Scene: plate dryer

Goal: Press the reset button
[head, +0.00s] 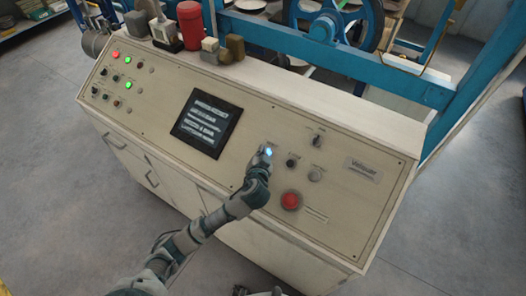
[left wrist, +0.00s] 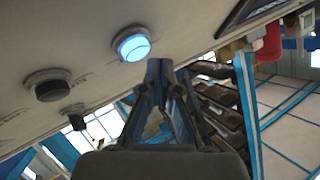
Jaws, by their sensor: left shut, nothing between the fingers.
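A blue-lit round button (head: 268,151) is on the sloped panel, right of the screen. It glows in the left wrist view (left wrist: 131,45) inside a grey ring. Its label is too small to read, so I cannot confirm it is the reset button. My left gripper (head: 263,157) is shut and empty, with its tips right by the blue button. In the left wrist view the shut fingers (left wrist: 160,68) point up just below and right of the button; I cannot tell whether they touch it. A small grey part at the head view's bottom edge may be my right gripper (head: 262,291).
A black knob (head: 291,161), a grey button (head: 316,174), a switch (head: 317,141) and a red button (head: 290,201) are near. The dark screen (head: 207,123) lies left. A red cylinder (head: 190,25) and blocks stand on the console's top edge. Blue machine frame (head: 350,65) stands behind.

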